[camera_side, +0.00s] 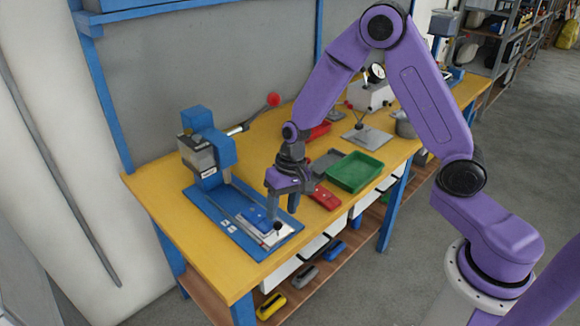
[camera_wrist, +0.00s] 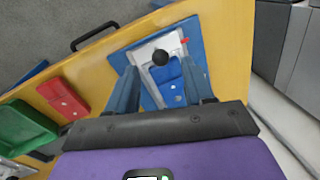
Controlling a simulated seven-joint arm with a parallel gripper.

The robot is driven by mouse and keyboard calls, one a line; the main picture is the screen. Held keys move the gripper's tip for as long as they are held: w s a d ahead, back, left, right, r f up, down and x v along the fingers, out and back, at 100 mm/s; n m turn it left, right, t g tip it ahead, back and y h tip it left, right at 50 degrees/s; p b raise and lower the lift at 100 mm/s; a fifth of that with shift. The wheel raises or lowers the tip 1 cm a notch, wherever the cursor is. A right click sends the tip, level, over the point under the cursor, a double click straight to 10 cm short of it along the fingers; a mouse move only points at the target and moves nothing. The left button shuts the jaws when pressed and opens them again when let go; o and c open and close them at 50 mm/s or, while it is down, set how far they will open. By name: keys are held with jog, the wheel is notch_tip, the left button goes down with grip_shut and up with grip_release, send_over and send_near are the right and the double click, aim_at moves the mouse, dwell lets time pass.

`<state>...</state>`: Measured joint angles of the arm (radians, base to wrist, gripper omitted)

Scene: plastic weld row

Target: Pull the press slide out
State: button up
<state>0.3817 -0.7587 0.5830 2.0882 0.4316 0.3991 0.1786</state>
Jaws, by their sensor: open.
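The blue and grey press (camera_side: 207,145) stands on a blue base plate (camera_side: 207,207) at the left end of the yellow table. Its pale grey slide (camera_side: 276,238) lies on the front part of the plate, with a blue block (camera_side: 256,216) on it and a black ball knob (camera_side: 277,227) at its front end. My gripper (camera_side: 283,204) is open and empty, pointing down just above the slide near the knob. In the wrist view the knob (camera_wrist: 160,57) shows between and slightly beyond my open fingertips (camera_wrist: 160,72), apart from both. The blue block (camera_wrist: 167,76) also lies between the fingers.
The press lever ends in a red ball (camera_side: 273,99). A dial gauge stand (camera_side: 375,85) is farther back. The table's front edge is close to the slide.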

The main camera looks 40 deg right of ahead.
notch_tip(320, 180, up, 12)
jog(key=d, duration=0.2)
jog(key=shift+s+d, duration=0.15)
jog(key=shift+s, duration=0.1)
jog(key=s+d+r+n+h, duration=0.1)
jog(key=s+n, duration=0.6)
jog(key=s, duration=0.6)
jog(key=s+d+r+n, duration=0.1)
jog(key=s+d+n, duration=0.1)
jog(key=s+n, duration=0.5)
jog(key=s, duration=0.6)
jog(key=shift+s+r+n+h, duration=0.25)
jog(key=shift+s+n+h, duration=0.15)
